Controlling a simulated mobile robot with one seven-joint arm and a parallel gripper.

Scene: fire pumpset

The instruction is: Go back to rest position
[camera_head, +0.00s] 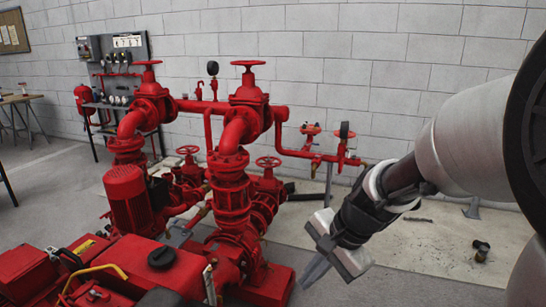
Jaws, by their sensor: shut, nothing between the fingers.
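My gripper (318,268) is in the lower middle of the head view, at the end of my arm, which comes in from the right. It points down and to the left. Its fingers are together and hold nothing. It appears in front of the concrete floor, to the right of the red pumpset (232,190). It looks apart from the pump pipes, though the exact distance cannot be told.
Red handwheels (248,64) top the tall pipes. A thin red branch pipe (310,155) reaches right, behind my gripper. A control panel (113,62) stands by the block wall (330,60). A small dark fitting (481,249) lies on the floor at right. Floor at lower centre is clear.

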